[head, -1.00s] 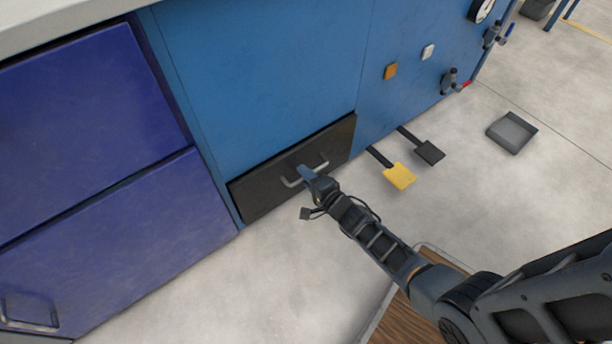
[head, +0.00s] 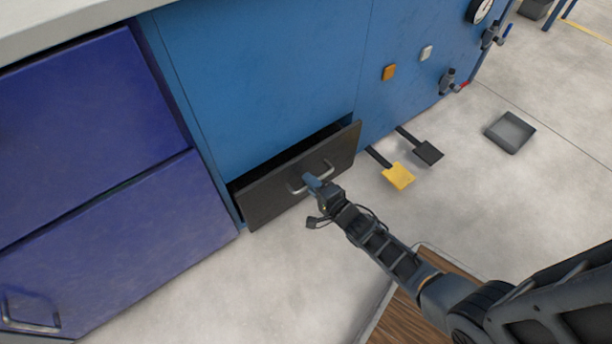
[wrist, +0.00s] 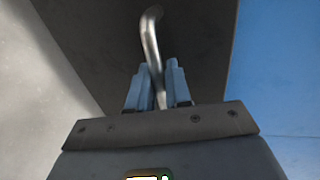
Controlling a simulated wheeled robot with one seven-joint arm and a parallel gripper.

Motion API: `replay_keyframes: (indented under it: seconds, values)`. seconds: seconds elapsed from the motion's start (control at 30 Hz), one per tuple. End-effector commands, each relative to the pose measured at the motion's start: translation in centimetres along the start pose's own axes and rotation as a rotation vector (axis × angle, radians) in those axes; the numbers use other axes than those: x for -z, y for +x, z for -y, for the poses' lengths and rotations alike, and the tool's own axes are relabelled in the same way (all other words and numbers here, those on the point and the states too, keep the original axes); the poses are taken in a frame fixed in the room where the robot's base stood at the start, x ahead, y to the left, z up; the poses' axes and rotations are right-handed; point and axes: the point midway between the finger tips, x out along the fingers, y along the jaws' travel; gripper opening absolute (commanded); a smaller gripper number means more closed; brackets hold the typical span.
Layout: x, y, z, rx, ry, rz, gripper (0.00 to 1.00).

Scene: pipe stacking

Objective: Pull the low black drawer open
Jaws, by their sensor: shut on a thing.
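The low black drawer (head: 268,196) is in the lower part of the blue cabinet in the head view. It stands a little way out, with a dark gap along its top edge. Its grey bar handle (head: 297,187) is on the front face. My gripper (head: 313,181) is at the handle. In the wrist view the drawer front (wrist: 205,50) is dark, and the handle (wrist: 150,45) runs down between the two blue fingers of my gripper (wrist: 158,88), which are shut on it. The inside of the drawer is mostly hidden.
A yellow pedal (head: 398,176) and a black pedal (head: 428,153) stick out at floor level right of the drawer. A grey tray (head: 510,132) lies on the floor farther right. Dark blue panels (head: 90,110) are at left. The floor before the drawer is clear.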

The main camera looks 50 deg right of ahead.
Motion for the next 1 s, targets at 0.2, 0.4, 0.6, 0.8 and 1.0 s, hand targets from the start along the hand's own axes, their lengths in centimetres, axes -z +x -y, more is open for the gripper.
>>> replay_keyframes:
  seconds: [0.2,0.4,0.6,0.8,1.0]
  values:
    - [0.0,-6.3,-1.1,-0.008,-0.001,0.002,0.0]
    - [0.0,-12.3,-2.5,-0.008,-0.001,0.002,0.0]
    - [0.0,-17.0,-3.6,-0.006,-0.001,0.001,0.0]
    - [0.0,-19.9,-4.2,-0.004,-0.001,0.002,0.0]
    - [0.0,-20.9,-4.4,-0.004,-0.001,0.001,0.0]
